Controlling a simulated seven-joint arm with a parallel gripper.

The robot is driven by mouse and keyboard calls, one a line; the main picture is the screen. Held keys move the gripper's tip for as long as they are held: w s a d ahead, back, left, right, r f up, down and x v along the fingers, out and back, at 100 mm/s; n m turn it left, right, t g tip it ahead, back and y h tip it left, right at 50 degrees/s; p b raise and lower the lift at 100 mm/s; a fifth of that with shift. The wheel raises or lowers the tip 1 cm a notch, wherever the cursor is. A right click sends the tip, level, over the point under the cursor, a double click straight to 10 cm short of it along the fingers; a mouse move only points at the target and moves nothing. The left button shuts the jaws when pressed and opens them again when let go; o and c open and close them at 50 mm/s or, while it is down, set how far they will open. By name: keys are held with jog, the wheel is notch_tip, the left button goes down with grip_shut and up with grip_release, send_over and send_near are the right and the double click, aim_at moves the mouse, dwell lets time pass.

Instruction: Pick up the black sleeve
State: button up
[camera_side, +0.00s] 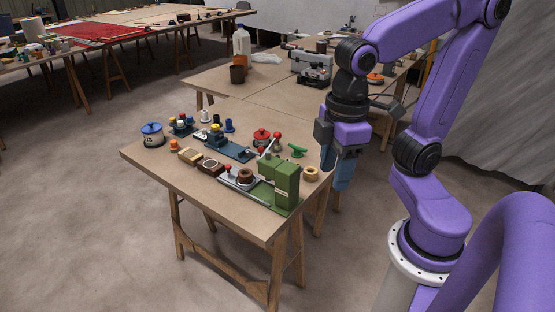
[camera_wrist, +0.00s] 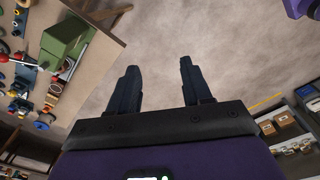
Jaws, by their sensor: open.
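My gripper (camera_side: 341,176) hangs pointing down off the right edge of the near table, beside the green press. Its blue-grey fingers are apart and empty. In the wrist view the open fingers (camera_wrist: 160,82) have only bare floor between them. I cannot surely pick out the black sleeve. Several small dark and blue upright pieces stand toward the back left of the near table, among them a dark blue cylinder (camera_side: 229,126) and a dark piece behind it (camera_side: 216,117). They are too small to tell which one is black. No sleeve is between my fingers.
The near table (camera_side: 150,160) holds a green press (camera_side: 280,182), a blue-lidded pot (camera_side: 152,135), a red pot (camera_side: 261,137), a tan ring (camera_side: 311,173) and small fixtures. The table's front left strip is clear. A second table behind bears a bottle (camera_side: 241,46) and a grey machine (camera_side: 312,68).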

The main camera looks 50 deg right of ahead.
jog(key=w+r+m+t, duration=0.15)
jog(key=w+m, duration=0.55)
jog(key=w, duration=0.8)
jog(key=w+d+m+h, duration=0.2)
jog(key=w+d+m, duration=0.55)
jog(key=w, duration=0.55)
jog(key=m+g+h, duration=0.1)
jog(key=m+h, duration=0.1)
jog(key=m, duration=1)
send_over(278, 156)
jog(key=a, duration=0.2)
jog(key=shift+n, duration=0.25)
notch_tip(278, 156, down, 27)
jog(key=shift+s+d, duration=0.1)
jog(key=shift+f, duration=0.9)
jog(key=shift+x, duration=2.1)
jog(key=shift+s+h, duration=0.1)
jog(key=shift+h, duration=0.2)
grip_shut()
